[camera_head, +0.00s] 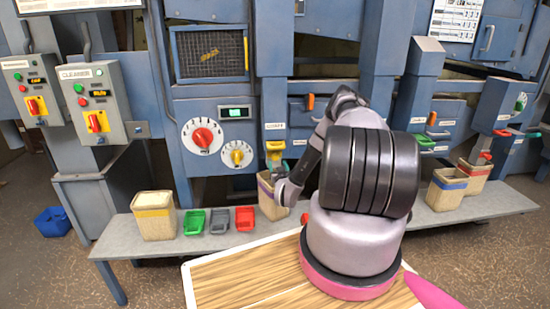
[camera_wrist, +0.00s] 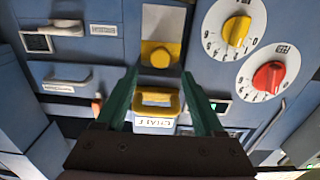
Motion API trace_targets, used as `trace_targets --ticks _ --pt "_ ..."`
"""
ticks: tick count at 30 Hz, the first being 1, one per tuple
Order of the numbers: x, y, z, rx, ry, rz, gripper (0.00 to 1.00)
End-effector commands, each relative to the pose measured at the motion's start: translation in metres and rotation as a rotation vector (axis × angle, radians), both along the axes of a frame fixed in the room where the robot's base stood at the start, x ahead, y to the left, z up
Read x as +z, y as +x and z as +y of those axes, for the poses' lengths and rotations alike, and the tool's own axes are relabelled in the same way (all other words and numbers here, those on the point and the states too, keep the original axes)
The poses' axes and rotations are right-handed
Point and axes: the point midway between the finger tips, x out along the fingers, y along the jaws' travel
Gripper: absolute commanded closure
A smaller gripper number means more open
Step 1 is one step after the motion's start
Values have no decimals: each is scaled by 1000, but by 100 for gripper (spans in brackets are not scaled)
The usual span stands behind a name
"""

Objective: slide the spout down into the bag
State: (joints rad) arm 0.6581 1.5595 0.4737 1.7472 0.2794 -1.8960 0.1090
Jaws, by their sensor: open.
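The yellow spout (camera_head: 275,148) is on the blue machine front under a white label, above a tan paper bag (camera_head: 267,199) on the bench. In the wrist view, which looks turned over, a yellow handle (camera_wrist: 155,98) shows between my fingers, with a second yellow part (camera_wrist: 160,53) beyond it. My gripper (camera_wrist: 159,74) is open, its two green fingers on either side of the handle with a gap at each side. In the head view my gripper (camera_head: 281,178) is small and partly hidden by my arm, close to the bag and spout. The bag's mouth is partly hidden.
The grey bench (camera_head: 180,245) carries another tan bag (camera_head: 154,215) and green, grey and red trays (camera_head: 245,218) to the left. More bags (camera_head: 447,189) stand at the right. Red and yellow dials (camera_head: 203,136) are on the panel. A wooden tabletop (camera_head: 240,280) is in front.

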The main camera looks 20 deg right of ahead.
Motion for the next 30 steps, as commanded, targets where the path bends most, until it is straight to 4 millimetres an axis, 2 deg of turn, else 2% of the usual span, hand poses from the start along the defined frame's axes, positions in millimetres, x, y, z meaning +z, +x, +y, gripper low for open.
trace_targets --ticks 6,12,18,25,26,30 --pt "1 42 -11 1 -3 -2 30" --pt "1 70 -20 1 -1 -2 30" --pt "1 81 -23 2 0 0 30" --pt "0 82 -23 2 0 1 30" --pt "0 82 -23 2 0 1 34" --pt "0 82 -23 1 0 1 88"
